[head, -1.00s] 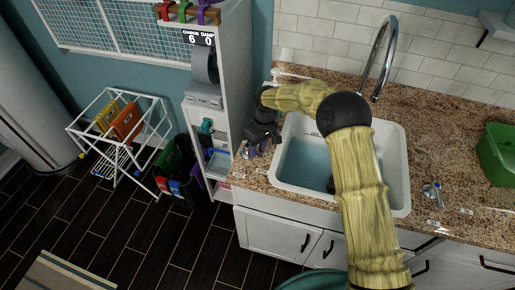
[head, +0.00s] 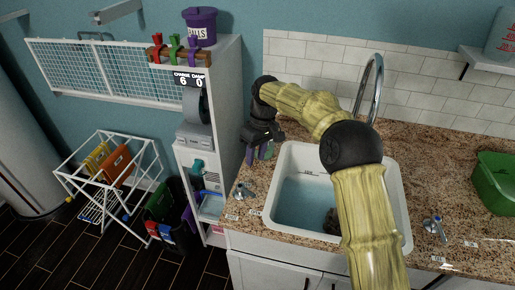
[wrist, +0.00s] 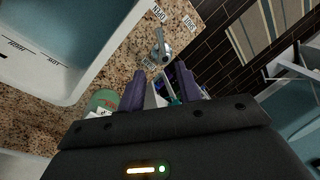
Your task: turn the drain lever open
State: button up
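A small metal lever (head: 245,190) stands on the granite counter at the sink's left front corner, with small labels beside it. It also shows in the wrist view (wrist: 160,46), beyond my fingertips. A second lever (head: 435,228) with a blue mark sits right of the sink.
The white sink (head: 279,182) holds bluish water and a dark lump, partly hidden by my arm. A tall faucet (head: 377,85) rises behind it. A green tub (head: 494,184) is at the right. A grey shelf unit (head: 226,100) stands close to the counter's left end.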

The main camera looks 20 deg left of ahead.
jog(key=shift+w+d+r, duration=0.1)
jog(key=shift+w+r, duration=0.05)
jog(key=shift+r, duration=0.65)
jog(key=shift+w+r, duration=0.15)
jog(key=shift+r, duration=0.6)
jog(key=s+d+m+t, duration=0.25)
jog(key=d+m, duration=0.45)
jog(key=d, duration=1.9)
jog(key=s+d+f+m+t, duration=0.2)
jog(key=s+d+m, duration=0.4)
jog(key=s+d, duration=0.8)
jog(key=shift+d+f+m+h, duration=0.4)
jog(key=shift+d+f, duration=0.2)
jog(key=shift+d, duration=0.6)
